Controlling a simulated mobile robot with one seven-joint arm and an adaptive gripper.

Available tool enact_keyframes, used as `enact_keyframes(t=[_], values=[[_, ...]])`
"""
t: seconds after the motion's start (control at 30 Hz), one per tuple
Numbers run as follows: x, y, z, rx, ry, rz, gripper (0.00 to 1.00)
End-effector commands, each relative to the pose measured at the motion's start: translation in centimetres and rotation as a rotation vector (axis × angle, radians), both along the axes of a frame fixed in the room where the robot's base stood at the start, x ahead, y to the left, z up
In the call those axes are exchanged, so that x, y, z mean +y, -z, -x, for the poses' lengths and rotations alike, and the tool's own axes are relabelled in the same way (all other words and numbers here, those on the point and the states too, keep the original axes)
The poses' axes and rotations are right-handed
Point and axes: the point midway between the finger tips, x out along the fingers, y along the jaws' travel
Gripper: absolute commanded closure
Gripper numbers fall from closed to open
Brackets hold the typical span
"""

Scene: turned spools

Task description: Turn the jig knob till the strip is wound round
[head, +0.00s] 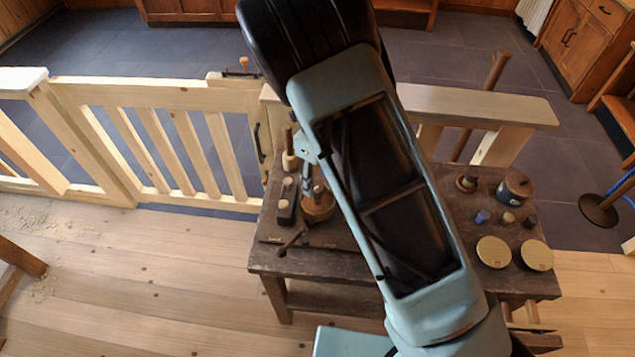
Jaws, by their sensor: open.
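A round wooden piece (316,209), which looks like the jig, stands on the dark workbench (330,236) left of my arm. Part of my gripper (312,186) shows just above it, with grey fingers pointing down. My arm link hides much of the gripper and the right side of this piece. The gripper looks open, and I cannot tell whether it touches the knob. The knob and the strip cannot be made out.
A dark block with pale pegs (286,206) and a T-shaped tool (291,242) lie left of the jig. At the right are a dark round pot (515,188), several small spools and two pale discs (493,252). A wooden gate (170,150) stands behind left.

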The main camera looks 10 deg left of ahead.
Motion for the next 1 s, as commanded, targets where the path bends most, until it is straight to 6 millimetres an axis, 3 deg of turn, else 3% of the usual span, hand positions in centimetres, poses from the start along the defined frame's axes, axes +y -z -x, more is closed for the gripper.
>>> enact_keyframes(t=[0.2,0.43,0.6,1.0], values=[[0.1,-5.0,-0.1,-0.004,-0.001,-0.002,0.53],[0.1,-8.7,-0.1,-0.003,-0.001,-0.002,0.53],[0.0,-9.6,-0.1,-0.002,0.0,0.0,0.53],[0.0,-9.7,0.0,-0.001,0.0,0.0,0.53]])
